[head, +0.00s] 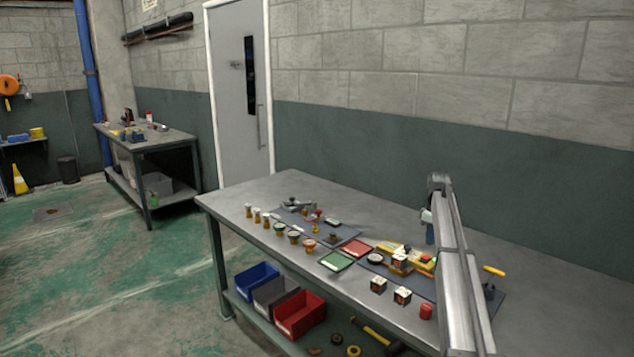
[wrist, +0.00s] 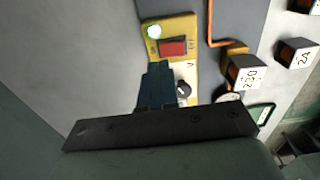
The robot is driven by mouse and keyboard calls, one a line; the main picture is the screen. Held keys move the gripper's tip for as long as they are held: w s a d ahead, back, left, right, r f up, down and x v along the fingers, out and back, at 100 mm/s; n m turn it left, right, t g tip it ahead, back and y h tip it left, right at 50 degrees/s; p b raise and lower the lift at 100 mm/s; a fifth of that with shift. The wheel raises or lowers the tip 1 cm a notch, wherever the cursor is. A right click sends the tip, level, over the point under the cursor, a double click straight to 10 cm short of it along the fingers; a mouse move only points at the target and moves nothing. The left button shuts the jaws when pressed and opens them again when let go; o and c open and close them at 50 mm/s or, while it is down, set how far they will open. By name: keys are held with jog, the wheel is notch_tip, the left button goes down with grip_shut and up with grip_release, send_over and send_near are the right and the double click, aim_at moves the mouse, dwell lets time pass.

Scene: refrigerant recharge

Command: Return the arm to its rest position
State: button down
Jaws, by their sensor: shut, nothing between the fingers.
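My arm (head: 458,265) rises at the right of the bench in the head view. My gripper (head: 429,230) hangs at its upper end, above the bench top and small in this view. In the wrist view my gripper's dark fingers (wrist: 155,84) are together with nothing held between them. They overlap the picture of a yellow panel (wrist: 178,27), and the gap between fingers and panel cannot be judged.
The metal bench (head: 265,195) carries a green tray (head: 336,261), a red tray (head: 356,248), several small fittings and number-marked cubes (head: 402,296). A red cylinder (head: 426,312) stands near the front edge. Bins (head: 300,315) sit on the lower shelf.

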jog(key=shift+r, duration=0.7)
